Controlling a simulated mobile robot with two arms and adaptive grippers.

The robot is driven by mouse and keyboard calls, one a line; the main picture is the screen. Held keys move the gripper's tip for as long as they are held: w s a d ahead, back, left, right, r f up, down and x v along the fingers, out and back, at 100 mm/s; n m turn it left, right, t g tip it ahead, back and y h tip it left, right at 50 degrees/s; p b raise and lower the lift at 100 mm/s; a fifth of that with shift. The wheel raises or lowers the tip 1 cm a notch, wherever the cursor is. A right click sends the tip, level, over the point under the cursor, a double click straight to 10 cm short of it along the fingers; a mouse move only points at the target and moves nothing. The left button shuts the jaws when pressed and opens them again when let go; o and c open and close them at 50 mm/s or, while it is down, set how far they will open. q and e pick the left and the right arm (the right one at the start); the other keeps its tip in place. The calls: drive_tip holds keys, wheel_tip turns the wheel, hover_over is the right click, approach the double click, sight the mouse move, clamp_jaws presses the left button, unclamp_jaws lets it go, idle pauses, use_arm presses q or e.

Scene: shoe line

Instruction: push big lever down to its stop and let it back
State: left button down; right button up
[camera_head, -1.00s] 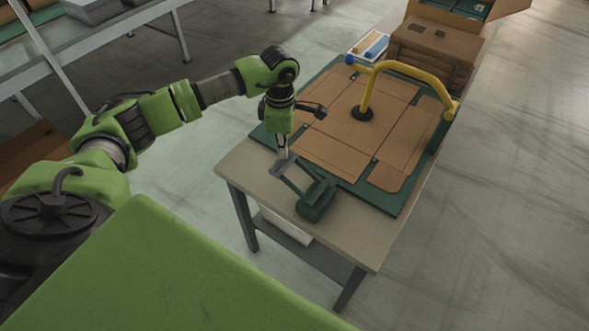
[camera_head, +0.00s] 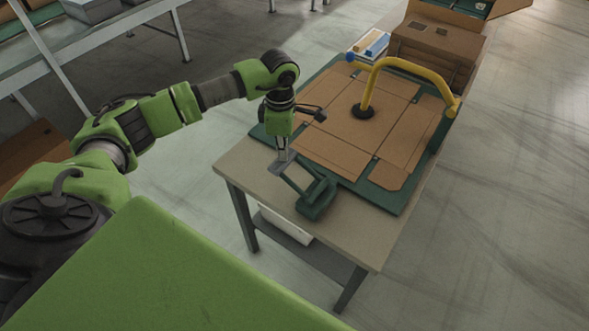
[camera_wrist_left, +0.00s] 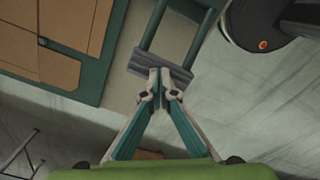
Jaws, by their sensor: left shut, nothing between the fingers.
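The big lever (camera_head: 298,182) is a green frame of two thin bars ending in a flat grey pad (camera_head: 281,166). It rises at a slant from a dark green base (camera_head: 316,203) at the table's near corner. In the left wrist view the pad (camera_wrist_left: 156,66) lies across both bars, right at the fingertips. My left gripper (camera_head: 282,158) is shut and empty, pointing down, with its tips seemingly touching the pad. In the left wrist view its fingers (camera_wrist_left: 160,76) are together. My right gripper is in neither view.
A yellow tube arch (camera_head: 395,66) with a black foot stands over a flat cardboard blank (camera_head: 335,146) on a green board (camera_head: 352,184). A cardboard box (camera_head: 435,42) and a small tray with blue and yellow items (camera_head: 370,45) are behind. The table (camera_head: 365,238) has bare front surface.

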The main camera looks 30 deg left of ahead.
sight(284, 165)
use_arm(q)
drive_tip(key=shift+s+d+f+b, duration=0.1)
drive_tip(key=shift+f+b, duration=2.05)
drive_tip(key=shift+f, duration=0.8)
drive_tip(key=shift+r, duration=0.2)
drive_tip(key=shift+r+p, duration=0.9)
drive_tip(key=shift+r, duration=0.3)
drive_tip(key=shift+r+p, duration=2.85)
drive_tip(key=shift+r, duration=1.85)
